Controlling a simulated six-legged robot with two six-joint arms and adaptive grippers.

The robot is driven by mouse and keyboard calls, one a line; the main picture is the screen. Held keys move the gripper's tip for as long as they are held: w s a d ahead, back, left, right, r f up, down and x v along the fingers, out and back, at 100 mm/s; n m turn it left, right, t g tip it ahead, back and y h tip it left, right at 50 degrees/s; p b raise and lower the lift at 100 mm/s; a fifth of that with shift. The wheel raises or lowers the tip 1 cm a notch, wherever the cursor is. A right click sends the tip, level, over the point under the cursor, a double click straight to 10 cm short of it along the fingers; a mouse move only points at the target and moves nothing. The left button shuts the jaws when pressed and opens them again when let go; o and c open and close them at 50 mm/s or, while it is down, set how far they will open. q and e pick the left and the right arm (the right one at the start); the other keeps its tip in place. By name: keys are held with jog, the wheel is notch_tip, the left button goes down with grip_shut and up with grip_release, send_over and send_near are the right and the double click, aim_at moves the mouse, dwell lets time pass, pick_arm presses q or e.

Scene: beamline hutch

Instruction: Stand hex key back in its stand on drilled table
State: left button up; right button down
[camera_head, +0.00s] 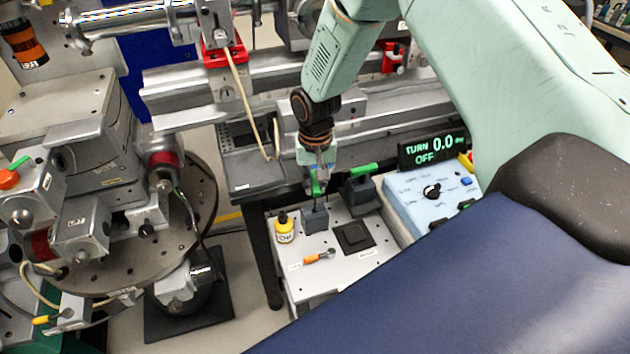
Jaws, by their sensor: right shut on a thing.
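My right gripper (316,178) points down over the drilled table and is shut on the hex key (316,188), which shows as a small green piece between the fingers. The key's lower end is too small to make out. Right below it is a small grey block (314,219), which looks like the stand; I cannot tell whether the key is in it or just above it. The drilled table (310,285) is a light plate with small holes. My left gripper is not in view.
A yellow bottle (285,230) stands left of the grey block. A dark block with a green-handled part (361,188) stands to its right. A black square pad (353,236) and an orange-handled tool (320,256) lie in front. A blue control box (432,195) with a display (434,150) borders the right.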

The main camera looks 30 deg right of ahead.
jog(key=shift+a+f+b, duration=0.1)
jog(key=shift+f+b, duration=0.25)
jog(key=shift+f, duration=0.4)
jog(key=shift+f, duration=0.5)
jog(key=shift+f+b, duration=0.9)
jog(key=shift+f, duration=0.35)
jog(key=c, duration=1.2)
grip_release()
jog(key=shift+r, duration=0.15)
